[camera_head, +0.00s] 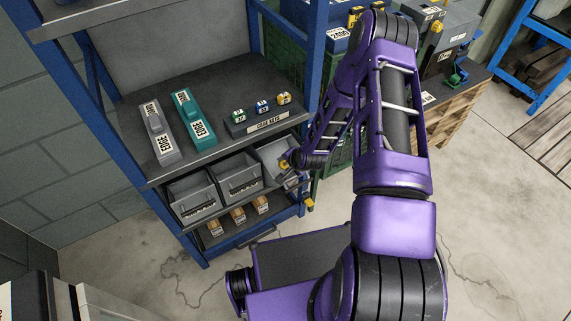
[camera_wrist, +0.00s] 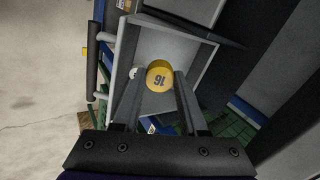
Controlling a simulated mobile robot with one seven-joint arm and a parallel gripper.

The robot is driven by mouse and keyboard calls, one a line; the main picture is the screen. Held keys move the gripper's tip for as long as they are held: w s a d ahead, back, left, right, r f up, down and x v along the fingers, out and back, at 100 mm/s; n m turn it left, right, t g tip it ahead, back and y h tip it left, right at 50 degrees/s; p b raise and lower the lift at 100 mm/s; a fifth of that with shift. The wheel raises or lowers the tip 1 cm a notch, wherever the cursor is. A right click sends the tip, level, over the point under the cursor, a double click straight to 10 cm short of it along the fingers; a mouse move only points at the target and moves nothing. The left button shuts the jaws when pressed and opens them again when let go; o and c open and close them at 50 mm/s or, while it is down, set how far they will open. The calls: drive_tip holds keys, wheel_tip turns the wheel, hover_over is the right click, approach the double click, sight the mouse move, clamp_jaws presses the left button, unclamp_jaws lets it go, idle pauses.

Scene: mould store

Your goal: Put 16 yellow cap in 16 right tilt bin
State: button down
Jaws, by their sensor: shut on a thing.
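The cap shows there as a small yellow spot (camera_head: 284,163).
The middle bin (camera_head: 240,182) and left bin (camera_head: 193,200) stand beside it. The shelf above carries a grey block (camera_head: 160,135), a teal block (camera_head: 193,120) and a rack of small coloured pieces (camera_head: 262,122). Blue shelf posts (camera_head: 309,60) stand close to my arm.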

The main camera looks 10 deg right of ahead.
drive_tip(key=shift+b+x, duration=2.75)
drive_tip(key=shift+x, duration=2.95)
drive_tip(key=shift+a, duration=0.1)
drive_tip(key=shift+c, duration=1.8)
unclamp_jaws()
drive_tip(key=p+v, duration=0.3)
drive_tip(key=v, duration=1.4)
drive_tip(key=shift+s+r, duration=0.1)
drive_tip(key=shift+r, duration=0.1)
